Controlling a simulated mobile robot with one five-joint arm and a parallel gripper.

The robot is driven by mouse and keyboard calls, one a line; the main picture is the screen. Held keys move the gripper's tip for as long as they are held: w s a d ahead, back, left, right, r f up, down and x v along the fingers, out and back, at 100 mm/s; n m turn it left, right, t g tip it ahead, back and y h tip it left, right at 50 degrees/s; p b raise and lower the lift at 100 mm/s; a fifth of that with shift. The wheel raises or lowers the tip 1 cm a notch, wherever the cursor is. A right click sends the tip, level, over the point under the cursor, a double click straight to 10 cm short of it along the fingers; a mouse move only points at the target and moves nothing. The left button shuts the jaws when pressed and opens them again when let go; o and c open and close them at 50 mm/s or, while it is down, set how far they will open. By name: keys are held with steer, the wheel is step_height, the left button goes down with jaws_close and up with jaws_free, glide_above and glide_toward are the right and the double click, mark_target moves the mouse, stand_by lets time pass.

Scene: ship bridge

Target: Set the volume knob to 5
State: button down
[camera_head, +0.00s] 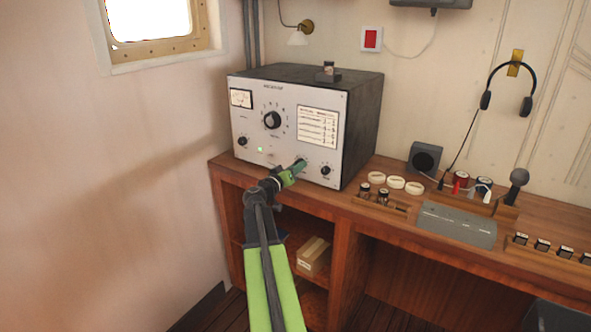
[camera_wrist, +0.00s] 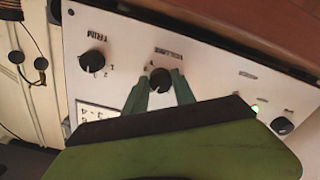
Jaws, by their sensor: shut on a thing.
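The volume knob (camera_wrist: 160,80) is a small round black knob on the white front panel of the radio (camera_head: 250,125). Its label reads VOLUME, upside down in the wrist view. My gripper (camera_head: 299,167) reaches the lower right part of the panel and hides the knob in the head view. In the wrist view my gripper (camera_wrist: 161,82) has one green finger on each side of the knob and is shut on it. The knob's pointer and scale marks are too small and partly covered, so I cannot tell its setting.
The trim knob (camera_head: 325,170) is just right of my gripper. A large dial (camera_head: 272,120) and another small knob (camera_head: 242,141) are on the same panel. The radio stands on a wooden desk (camera_head: 360,205). A speaker (camera_head: 424,158) and white rings (camera_head: 395,182) are to its right.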

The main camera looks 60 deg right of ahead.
steer(key=c, duration=1.1)
jaws_free()
steer(key=shift+o, duration=0.2)
steer(key=shift+a, duration=0.1)
steer(key=shift+a, duration=0.4)
steer(key=a, duration=1.6)
steer(key=shift+a, duration=0.25)
